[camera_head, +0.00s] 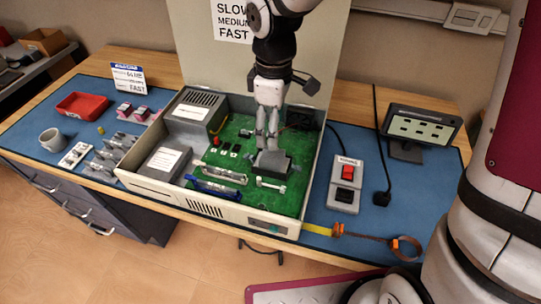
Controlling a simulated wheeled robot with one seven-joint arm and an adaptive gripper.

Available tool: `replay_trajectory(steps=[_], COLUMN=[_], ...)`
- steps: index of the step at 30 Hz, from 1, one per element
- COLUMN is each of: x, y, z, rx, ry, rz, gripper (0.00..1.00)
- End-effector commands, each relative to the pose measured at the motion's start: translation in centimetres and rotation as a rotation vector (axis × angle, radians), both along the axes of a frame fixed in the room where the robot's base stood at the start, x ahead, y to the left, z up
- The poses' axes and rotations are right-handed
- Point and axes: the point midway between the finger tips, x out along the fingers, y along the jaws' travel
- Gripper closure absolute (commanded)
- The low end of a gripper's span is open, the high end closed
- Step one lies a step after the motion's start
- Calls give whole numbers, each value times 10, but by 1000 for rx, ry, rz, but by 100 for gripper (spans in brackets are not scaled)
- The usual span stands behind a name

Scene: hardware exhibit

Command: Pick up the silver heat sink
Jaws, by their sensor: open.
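A square grey block (273,163), which looks like the heat sink, sits on the green circuit board (235,170) inside an open beige computer case. Its top is dark grey from this angle. My gripper (266,146) points down from above, its fingertips at or just over the block's upper side. The fingers look close together, and the gap between them is hard to see. Whether they touch the block cannot be told. My gripper hides part of the block's far side.
The case wall (318,165) stands right of the board, with a tall beige panel (290,60) behind. A red-switch box (345,185) and a small monitor (420,130) are to the right. A red tray (82,106), a mug (52,140) and silver parts (108,157) are left.

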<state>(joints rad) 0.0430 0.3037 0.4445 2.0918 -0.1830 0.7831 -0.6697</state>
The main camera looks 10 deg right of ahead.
Motion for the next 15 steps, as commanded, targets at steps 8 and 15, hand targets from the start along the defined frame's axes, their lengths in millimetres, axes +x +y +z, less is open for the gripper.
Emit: replay_trajectory(steps=[8,15], x=[0,0], y=[0,1], z=[-42,-60], rx=[0,0], ry=[1,2], rz=[-1,0], gripper=[33,33])
